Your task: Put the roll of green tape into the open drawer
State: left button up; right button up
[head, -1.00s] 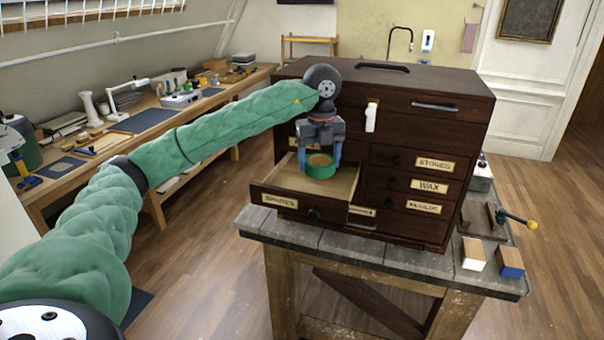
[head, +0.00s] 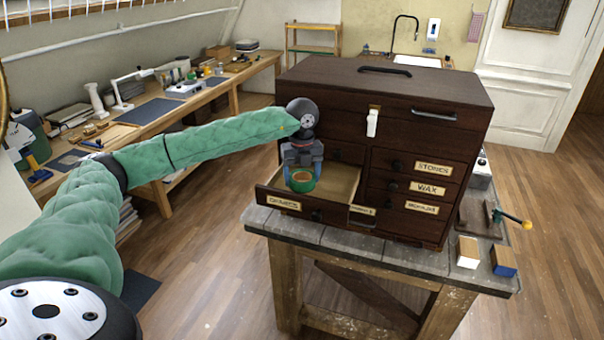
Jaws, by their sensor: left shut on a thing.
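The roll of green tape (head: 302,184) is held by my left gripper (head: 302,172), whose fingers are shut on it from above. The roll is over or inside the open drawer (head: 343,184), towards its left part; I cannot tell whether it touches the drawer floor. The drawer is pulled out at the lower left of the dark wooden chest (head: 430,142) and has a label on its front. My right gripper is not in view.
The chest stands on a worn workbench (head: 400,262). Two small blocks, one white-faced (head: 467,252) and one blue-faced (head: 504,262), and a clamp with a yellow-tipped handle (head: 512,218) lie to its right. A long side bench (head: 150,112) holds tools at the left.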

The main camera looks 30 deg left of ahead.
pick_arm(q)
jog(key=shift+f, duration=0.4)
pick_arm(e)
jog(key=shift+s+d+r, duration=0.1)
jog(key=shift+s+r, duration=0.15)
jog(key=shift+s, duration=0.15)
pick_arm(q)
jog(key=shift+f, duration=0.25)
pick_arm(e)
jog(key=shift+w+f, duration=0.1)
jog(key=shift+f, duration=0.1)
pick_arm(q)
jog(key=o, duration=1)
jog(key=shift+r, duration=0.1)
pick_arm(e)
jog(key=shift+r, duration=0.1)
